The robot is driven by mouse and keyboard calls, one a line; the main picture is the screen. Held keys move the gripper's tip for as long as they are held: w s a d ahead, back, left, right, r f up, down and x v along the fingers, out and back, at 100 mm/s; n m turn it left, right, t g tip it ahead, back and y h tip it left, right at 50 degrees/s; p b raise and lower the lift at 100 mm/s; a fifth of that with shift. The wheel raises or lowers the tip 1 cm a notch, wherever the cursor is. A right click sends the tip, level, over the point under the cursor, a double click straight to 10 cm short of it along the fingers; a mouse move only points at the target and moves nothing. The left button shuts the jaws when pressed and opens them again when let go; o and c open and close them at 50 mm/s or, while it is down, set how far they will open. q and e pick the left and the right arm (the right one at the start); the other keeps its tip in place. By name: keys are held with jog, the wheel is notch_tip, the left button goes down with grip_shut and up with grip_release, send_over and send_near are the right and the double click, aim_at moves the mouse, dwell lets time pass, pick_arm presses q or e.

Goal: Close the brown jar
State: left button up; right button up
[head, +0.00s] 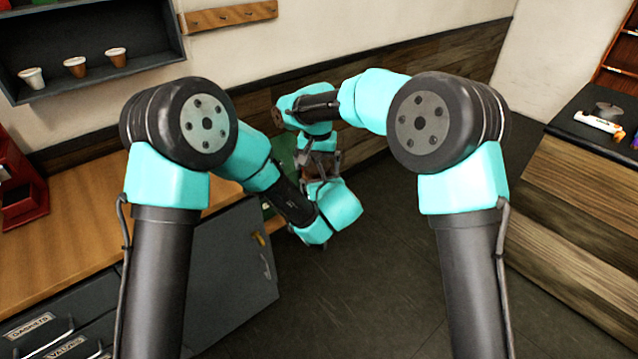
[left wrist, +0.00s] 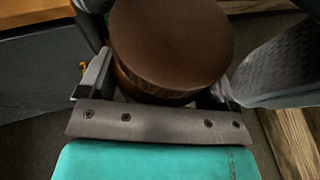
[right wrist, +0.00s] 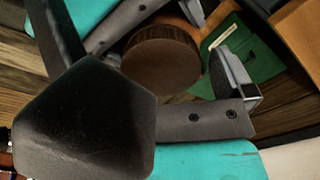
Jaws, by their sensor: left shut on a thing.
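The brown jar (left wrist: 125,85) is between my left gripper's fingers in the left wrist view. My left gripper (left wrist: 160,88) is shut on its body. A round dark brown lid (left wrist: 170,42) covers its top. I cannot tell how tightly it sits. In the right wrist view the lid (right wrist: 160,65) shows a ribbed edge, with orange-brown jar body (right wrist: 172,20) behind. My right gripper (right wrist: 185,80) is open near the lid, with a gap between lid and right finger. In the head view the jar (head: 322,165) is small and mostly hidden by my arms.
A wooden counter (head: 80,235) with dark drawers and a grey door (head: 225,270) stands at the left. A green thing (head: 284,150) is behind the grippers. A shelf with several small cups (head: 75,65) hangs on the wall. The floor (head: 350,300) ahead is clear.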

jog(key=shift+r, duration=0.1)
jog(key=shift+r, duration=2.15)
jog(key=shift+r, duration=0.1)
jog(key=shift+c, duration=0.2)
jog(key=n, duration=0.2)
jog(key=r+n, duration=0.1)
jog(key=n, duration=0.1)
jog(key=shift+r, duration=0.2)
jog(key=n, duration=0.2)
jog(key=r+n, duration=0.2)
jog(key=n, duration=0.1)
jog(key=shift+n, duration=0.3)
jog(key=shift+f, duration=0.15)
jog(key=shift+f, duration=3.95)
jog(key=shift+c, duration=0.3)
